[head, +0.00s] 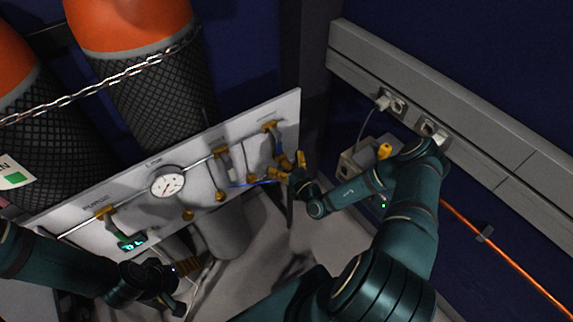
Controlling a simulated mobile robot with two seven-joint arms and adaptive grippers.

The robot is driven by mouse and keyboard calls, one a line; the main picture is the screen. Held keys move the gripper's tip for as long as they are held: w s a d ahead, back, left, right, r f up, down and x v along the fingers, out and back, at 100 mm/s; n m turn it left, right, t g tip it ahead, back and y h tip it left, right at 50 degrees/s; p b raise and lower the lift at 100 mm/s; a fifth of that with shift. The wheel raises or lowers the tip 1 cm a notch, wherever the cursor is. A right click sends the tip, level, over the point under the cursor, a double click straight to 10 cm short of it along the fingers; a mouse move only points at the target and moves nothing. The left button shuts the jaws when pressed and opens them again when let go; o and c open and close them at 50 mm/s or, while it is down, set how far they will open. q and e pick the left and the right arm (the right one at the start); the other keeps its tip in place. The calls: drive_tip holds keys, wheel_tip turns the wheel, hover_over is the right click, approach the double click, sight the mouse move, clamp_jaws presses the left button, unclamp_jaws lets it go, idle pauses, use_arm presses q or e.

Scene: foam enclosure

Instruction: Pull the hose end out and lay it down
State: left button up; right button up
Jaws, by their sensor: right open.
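A white panel (120,192) carries a round gauge, pipes and brass fittings. A thin blue hose (256,184) runs along its lower right part towards my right gripper (293,164). The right gripper is open at the panel's right edge, close to the brass fittings there. Whether it touches the hose end, I cannot tell; that end is hidden among the fittings and fingers. My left gripper (186,268) is low in front of the panel, dark and partly in shadow, and its jaws cannot be made out.
Two orange-topped cylinders (130,25) stand behind a chain (100,88) at the left. A grey wall duct (480,130) with sockets and plugs runs along the right, above a small grey box (358,158). An orange cable (510,274) is on the right wall. A grey cylindrical container (226,235) stands below the panel.

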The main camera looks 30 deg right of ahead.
drive_tip(key=s+f, duration=0.1)
drive_tip(key=s, duration=1)
drive_tip(key=shift+s+d+f, duration=0.3)
drive_tip(key=shift+s+d, duration=0.05)
drive_tip(key=shift+d, duration=0.1)
